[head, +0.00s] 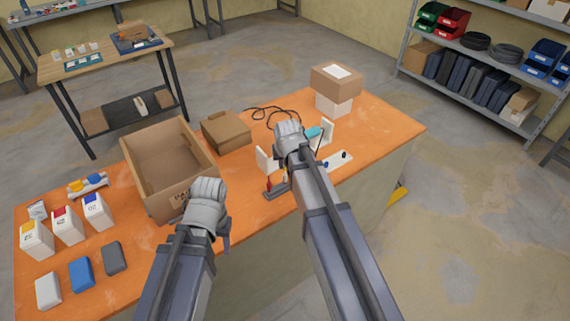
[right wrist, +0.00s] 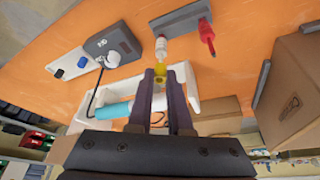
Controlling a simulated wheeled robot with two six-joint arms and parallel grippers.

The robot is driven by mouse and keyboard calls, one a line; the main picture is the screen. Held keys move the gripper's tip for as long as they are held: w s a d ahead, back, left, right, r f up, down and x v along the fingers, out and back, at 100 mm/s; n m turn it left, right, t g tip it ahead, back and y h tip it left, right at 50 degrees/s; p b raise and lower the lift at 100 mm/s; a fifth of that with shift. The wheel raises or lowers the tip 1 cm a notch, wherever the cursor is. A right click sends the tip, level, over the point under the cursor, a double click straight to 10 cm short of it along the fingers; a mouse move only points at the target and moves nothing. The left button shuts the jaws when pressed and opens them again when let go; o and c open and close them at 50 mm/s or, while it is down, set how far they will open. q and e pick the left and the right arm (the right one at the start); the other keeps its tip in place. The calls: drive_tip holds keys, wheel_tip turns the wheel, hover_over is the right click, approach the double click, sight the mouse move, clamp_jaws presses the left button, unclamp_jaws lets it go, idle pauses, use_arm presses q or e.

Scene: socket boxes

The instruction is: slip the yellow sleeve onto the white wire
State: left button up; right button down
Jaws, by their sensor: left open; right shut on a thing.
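The yellow sleeve (right wrist: 159,73) is between the fingertips of my right gripper (right wrist: 161,85) in the right wrist view. The white wire (right wrist: 161,47) shows just past the sleeve, in line with it, at a grey holder (right wrist: 183,18). I cannot tell whether the sleeve is around the wire's end or only in front of it. A red wire (right wrist: 206,36) stands in the same holder. In the head view, my right arm hides its fingertips and the sleeve. My left gripper (head: 227,242) is open and empty over the table's front edge, near the open carton.
A white bracket (head: 265,160) and a blue cylinder (head: 314,132) stand close to my right gripper. An open carton (head: 142,165), a closed box (head: 226,131) and small labelled boxes (head: 67,226) are on the left. The orange table's right end (head: 385,128) is clear.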

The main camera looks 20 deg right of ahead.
drive_tip(key=shift+f+b, duration=0.65)
drive_tip(key=shift+f, duration=0.1)
drive_tip(key=c, duration=0.8)
unclamp_jaws()
drive_tip(key=shift+o, duration=0.5)
drive_tip(key=o, duration=0.3)
drive_tip(key=shift+o, duration=0.2)
drive_tip(key=shift+r, duration=0.15)
wheel_tip(320, 180, up, 8)
drive_tip(key=p, duration=0.7)
drive_tip(key=shift+f+p, duration=0.25)
drive_tip(key=shift+p, duration=0.15)
drive_tip(key=shift+f, duration=0.1)
